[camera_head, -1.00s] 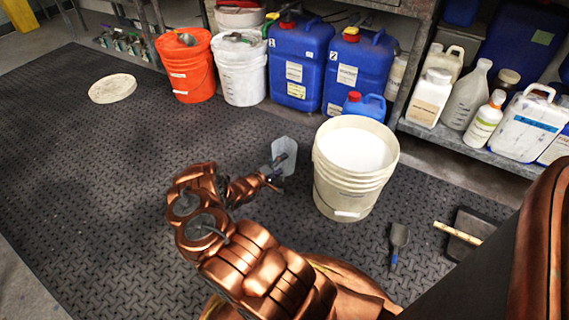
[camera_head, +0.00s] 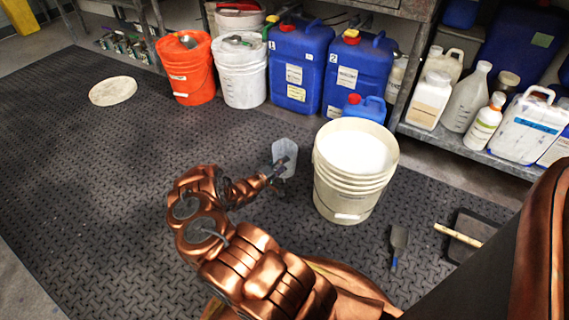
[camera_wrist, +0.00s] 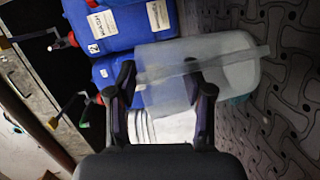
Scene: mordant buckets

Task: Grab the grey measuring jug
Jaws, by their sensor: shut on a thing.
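The grey measuring jug (camera_head: 286,155) is a translucent grey vessel in the middle of the head view, left of the white bucket. My gripper (camera_head: 276,171) is shut on it, with the fingers at its near side. In the wrist view the jug (camera_wrist: 222,72) lies across the fingertips of my gripper (camera_wrist: 158,92), and its see-through body covers part of what is behind. Whether the jug's base touches the mat cannot be told clearly.
An open white bucket (camera_head: 345,193) of white stuff stands close right of the jug. Blue canisters (camera_head: 300,62), an orange bucket (camera_head: 187,75) and a white bucket (camera_head: 240,78) line the back. The mat at left is clear but for a round lid (camera_head: 113,90).

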